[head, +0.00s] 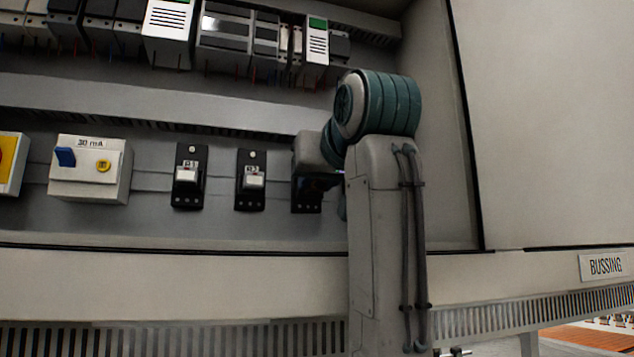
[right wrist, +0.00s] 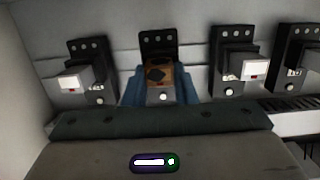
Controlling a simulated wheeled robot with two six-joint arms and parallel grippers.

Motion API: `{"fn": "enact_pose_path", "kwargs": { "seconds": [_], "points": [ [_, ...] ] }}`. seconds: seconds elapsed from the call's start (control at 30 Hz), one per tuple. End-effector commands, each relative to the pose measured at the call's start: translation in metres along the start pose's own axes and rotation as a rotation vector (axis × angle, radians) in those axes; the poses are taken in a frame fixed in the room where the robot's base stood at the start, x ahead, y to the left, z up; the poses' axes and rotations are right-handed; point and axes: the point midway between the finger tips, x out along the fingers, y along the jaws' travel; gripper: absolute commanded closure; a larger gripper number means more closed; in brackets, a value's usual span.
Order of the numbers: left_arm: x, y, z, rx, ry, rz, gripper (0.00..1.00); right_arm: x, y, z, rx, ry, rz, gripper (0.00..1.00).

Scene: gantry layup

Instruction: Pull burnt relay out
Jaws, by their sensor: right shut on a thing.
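The burnt relay (right wrist: 158,76) is brown with black scorch marks and shows in the right wrist view, in front of a black socket (right wrist: 157,42). The blue fingers of my right gripper (right wrist: 160,88) stand on both sides of it and are shut on it. I cannot tell whether the relay is fully seated in the socket. In the head view my right gripper (head: 313,153) is at the third black socket (head: 306,196), and its wrist and arm hide the relay and what lies to the right. My left gripper is not in view.
White relays in black sockets stand on both sides in the right wrist view: one at left (right wrist: 75,77), one at right (right wrist: 235,68). In the head view, a 30 mA box (head: 90,180) is at left. A grey duct (head: 150,110) runs above. The cabinet's lower edge (head: 180,270) is below.

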Motion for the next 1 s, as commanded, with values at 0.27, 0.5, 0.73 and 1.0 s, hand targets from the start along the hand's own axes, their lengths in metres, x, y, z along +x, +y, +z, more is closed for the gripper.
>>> {"fn": "enact_pose_path", "kwargs": {
  "seconds": [0.27, 0.5, 0.73, 1.0],
  "points": [
    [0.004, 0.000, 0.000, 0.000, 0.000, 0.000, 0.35, -0.007, 0.000, 0.002, 0.000, -0.001, 0.000, 1.00],
    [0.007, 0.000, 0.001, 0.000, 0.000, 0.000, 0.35, -0.013, 0.000, 0.003, 0.000, -0.001, 0.000, 1.00],
    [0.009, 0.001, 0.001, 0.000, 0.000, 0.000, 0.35, -0.019, 0.000, 0.004, 0.000, -0.001, 0.000, 1.00],
    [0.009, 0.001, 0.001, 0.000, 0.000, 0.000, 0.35, -0.020, 0.000, 0.003, 0.000, -0.001, 0.000, 1.00]
  ]
}}
